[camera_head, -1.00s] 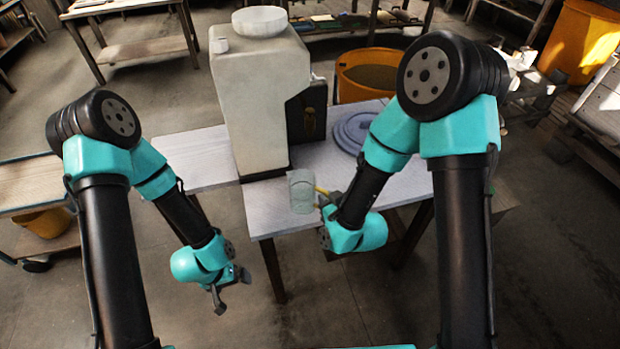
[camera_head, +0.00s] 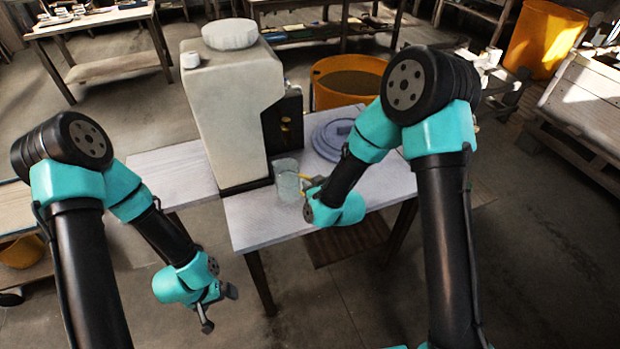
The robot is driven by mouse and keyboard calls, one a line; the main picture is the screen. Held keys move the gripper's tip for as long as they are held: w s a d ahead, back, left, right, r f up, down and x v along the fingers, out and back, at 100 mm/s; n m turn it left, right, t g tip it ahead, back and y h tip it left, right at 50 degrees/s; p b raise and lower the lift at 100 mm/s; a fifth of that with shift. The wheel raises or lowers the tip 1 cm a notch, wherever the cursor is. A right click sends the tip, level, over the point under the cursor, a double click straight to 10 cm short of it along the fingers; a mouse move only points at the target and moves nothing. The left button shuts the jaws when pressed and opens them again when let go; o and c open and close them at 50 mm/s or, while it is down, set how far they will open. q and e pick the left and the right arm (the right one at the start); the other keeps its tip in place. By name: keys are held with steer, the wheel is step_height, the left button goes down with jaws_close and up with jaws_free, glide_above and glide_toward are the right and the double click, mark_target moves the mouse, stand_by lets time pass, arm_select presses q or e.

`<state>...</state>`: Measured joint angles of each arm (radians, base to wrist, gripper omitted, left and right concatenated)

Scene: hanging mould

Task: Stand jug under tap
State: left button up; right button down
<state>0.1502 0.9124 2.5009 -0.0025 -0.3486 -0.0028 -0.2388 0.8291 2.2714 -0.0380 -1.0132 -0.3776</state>
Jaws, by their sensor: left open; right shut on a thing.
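The jug (camera_head: 287,182) is a clear, greenish vessel, upright over the white table beside the tall pale dispenser (camera_head: 233,110). My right gripper (camera_head: 306,184) is shut on it from its right side, where a yellowish part shows. I cannot tell whether the jug's base touches the table. The brass-coloured tap (camera_head: 286,124) is on the dispenser's dark right side, behind and above the jug. My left gripper (camera_head: 217,309) is open and empty, low in front of the table and away from the jug.
The white table (camera_head: 262,228) has bare surface in front of the dispenser. A round grey-blue lid (camera_head: 333,135) lies on it to the right of the tap. An orange tub (camera_head: 349,98) stands behind. A white bowl (camera_head: 230,34) and small cup (camera_head: 190,60) sit on the dispenser.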

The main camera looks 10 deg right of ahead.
steer(key=w, duration=0.6)
steer(key=shift+d+f, duration=0.3)
steer(key=shift+d, duration=0.1)
steer(key=shift+w, duration=0.1)
steer(key=shift+w+d+f, duration=0.1)
steer(key=shift+w+f, duration=0.1)
steer(key=shift+f, duration=0.7)
steer(key=shift+w+f, duration=0.2)
steer(key=shift+f, duration=0.7)
steer(key=shift+f, duration=0.15)
steer(key=c, duration=1.1)
jaws_free()
